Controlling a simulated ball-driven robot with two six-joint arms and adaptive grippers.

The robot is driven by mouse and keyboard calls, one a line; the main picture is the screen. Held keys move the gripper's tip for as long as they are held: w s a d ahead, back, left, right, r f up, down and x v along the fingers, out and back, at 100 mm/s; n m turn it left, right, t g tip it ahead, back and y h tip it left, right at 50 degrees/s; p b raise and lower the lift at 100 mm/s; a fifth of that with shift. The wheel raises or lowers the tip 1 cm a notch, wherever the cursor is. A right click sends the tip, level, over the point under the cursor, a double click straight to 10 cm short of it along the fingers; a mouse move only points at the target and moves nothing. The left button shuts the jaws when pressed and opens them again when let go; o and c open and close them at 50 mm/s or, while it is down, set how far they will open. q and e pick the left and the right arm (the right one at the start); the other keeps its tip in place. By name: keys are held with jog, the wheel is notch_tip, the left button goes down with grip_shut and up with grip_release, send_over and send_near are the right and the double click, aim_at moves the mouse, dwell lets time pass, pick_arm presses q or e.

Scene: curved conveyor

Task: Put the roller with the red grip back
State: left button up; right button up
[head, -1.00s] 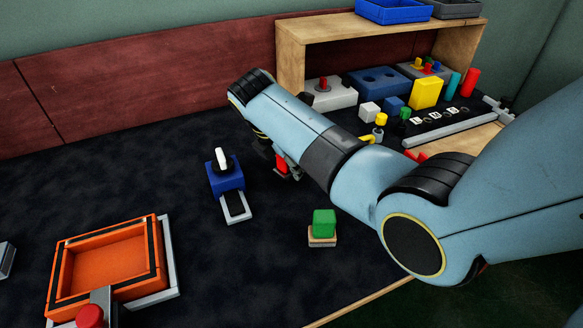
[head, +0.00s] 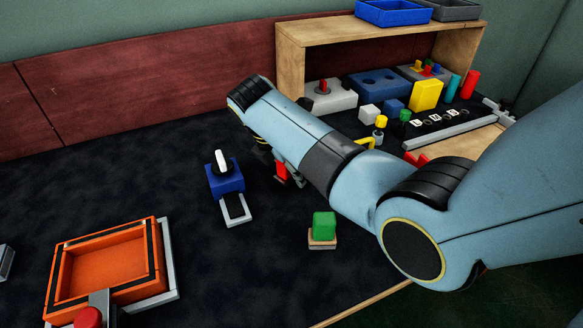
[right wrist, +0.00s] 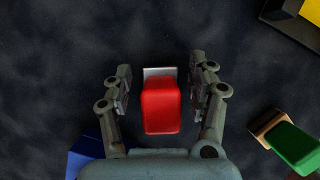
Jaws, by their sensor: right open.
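A red block-shaped grip (right wrist: 161,108) with a pale grey strip (right wrist: 159,71) at its far end lies between the fingers of my right gripper (right wrist: 160,82) in the right wrist view. Dark mat shows between the grip and each finger. The gripper is open. In the head view the red grip (head: 281,171) shows under my right arm, by the partly hidden right gripper (head: 284,174). I cannot tell how the grip's lower part stands. My left gripper is not in view.
A blue block with a white knob (head: 226,181) stands left of the gripper, and a green block on a wooden base (head: 323,228) stands in front. An orange tray (head: 160,250) is at the left. A wooden shelf (head: 290,62) with several items stands behind.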

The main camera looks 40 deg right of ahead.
jog(key=p+v, duration=0.2)
jog(key=v, duration=0.9)
jog(key=shift+r, duration=0.3)
jog(key=shift+a, duration=0.1)
